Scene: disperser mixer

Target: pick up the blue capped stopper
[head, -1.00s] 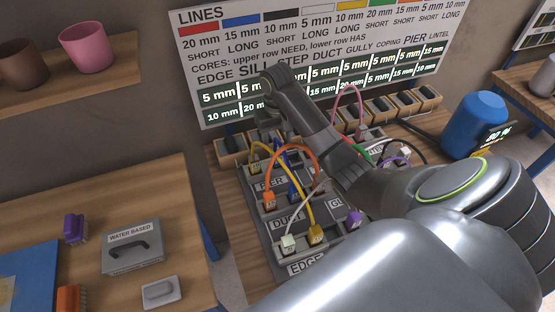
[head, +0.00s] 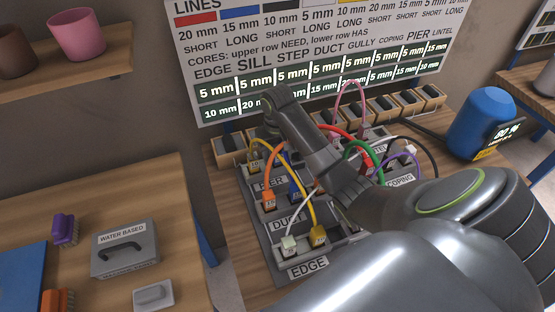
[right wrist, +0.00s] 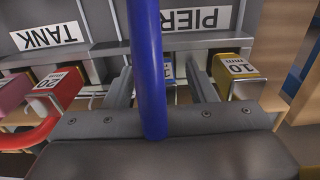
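No loose blue-capped stopper is clear to me. A blue cable (right wrist: 147,70) crosses the middle of the right wrist view. Behind it a small blue plug with a white label (right wrist: 168,71) shows below the PIER sign, partly hidden by the cable. My right gripper (right wrist: 160,84) has its two fingers apart, one on each side of this plug; contact cannot be seen. In the head view a blue plug (head: 295,187) stands in the grey rack (head: 256,222), and my right arm reaches over the rack, its fingertips hidden. My left gripper is not in view.
Yellow (right wrist: 240,72) and red (right wrist: 55,90) plugs flank the fingers. Orange, green and other cables arch over the rack. A row of small wooden boxes (head: 230,150) stands behind. A blue container (head: 482,122) stands at the right. A side table (head: 175,200) is at the left.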

